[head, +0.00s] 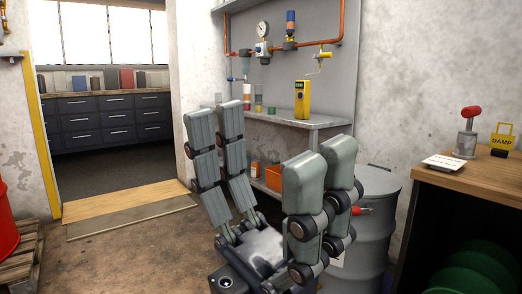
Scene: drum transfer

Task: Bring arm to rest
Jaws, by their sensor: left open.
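My left gripper (268,138) fills the middle foreground of the head view, close to the camera. Its grey-green padded fingers point up and stand wide apart, with nothing between them. It is open and empty. Its palm (262,250) is at the bottom of the view. The fingers hide part of the shelf and of a grey drum (372,215) behind them. I cannot tell the distance from the fingers to the drum. My right gripper is not in view.
A steel shelf (300,121) with a yellow handheld device (302,99) stands behind, under copper pipes. At right is a wooden-topped bench (460,178) with a red-handled tool (467,132). A red drum (6,225) is at far left. Floor at left (130,250) is clear.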

